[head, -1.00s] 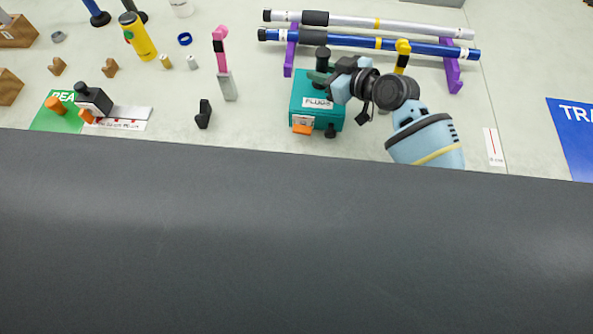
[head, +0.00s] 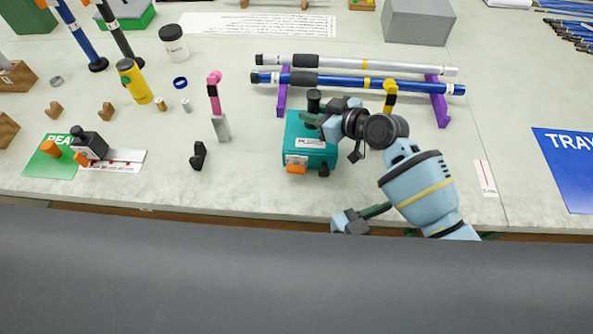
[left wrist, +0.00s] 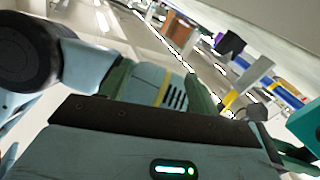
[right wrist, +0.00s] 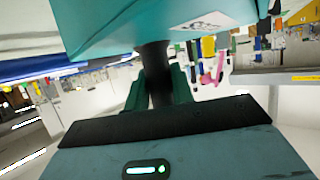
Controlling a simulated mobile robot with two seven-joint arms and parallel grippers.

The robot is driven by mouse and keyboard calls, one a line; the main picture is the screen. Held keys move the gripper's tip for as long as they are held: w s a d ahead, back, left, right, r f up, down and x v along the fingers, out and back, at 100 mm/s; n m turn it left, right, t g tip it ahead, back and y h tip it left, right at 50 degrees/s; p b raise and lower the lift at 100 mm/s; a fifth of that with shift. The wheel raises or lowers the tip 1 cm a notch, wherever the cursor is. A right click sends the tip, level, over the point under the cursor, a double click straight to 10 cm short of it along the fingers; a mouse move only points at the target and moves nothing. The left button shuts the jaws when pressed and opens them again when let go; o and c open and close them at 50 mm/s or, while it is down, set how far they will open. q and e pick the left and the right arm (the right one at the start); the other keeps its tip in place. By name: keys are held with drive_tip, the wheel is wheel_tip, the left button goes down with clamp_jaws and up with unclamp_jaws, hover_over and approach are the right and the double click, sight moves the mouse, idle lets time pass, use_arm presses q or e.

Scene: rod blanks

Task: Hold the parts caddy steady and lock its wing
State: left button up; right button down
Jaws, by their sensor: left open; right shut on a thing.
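The parts caddy (head: 310,143) is a teal box standing upright on the table, with a white label, an orange piece (head: 296,169) and a small black knob (head: 323,170) on its front. A black post (head: 314,100) rises from its top. My right gripper (head: 312,120) is shut on this post; the right wrist view shows its green fingers around the post (right wrist: 155,75) beneath the inverted teal body. My left gripper (head: 377,211) is open and empty at the table's front edge, apart from the caddy. Part of the caddy shows at the left wrist view's right edge (left wrist: 306,125).
Behind the caddy, a white rod (head: 340,60) and a blue rod (head: 350,82) lie across purple stands (head: 438,102). A pink-topped tool (head: 217,105) and a black clip (head: 198,155) stand to the left. A blue tray mat (head: 568,165) lies at right. The front strip of table is mostly clear.

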use_arm(q)
drive_tip(key=s+a+m+g+y, duration=0.2)
drive_tip(key=s+m+g+y, duration=0.3)
drive_tip(key=s+m+g, duration=0.7)
drive_tip(key=m+t+y, duration=1.2)
drive_tip(key=m+t, duration=0.1)
drive_tip(key=m, duration=0.2)
approach(296, 170)
drive_tip(key=x, duration=0.7)
drive_tip(key=shift+w+f, duration=0.2)
drive_tip(key=shift+w, duration=0.05)
drive_tip(key=shift+c, duration=0.4)
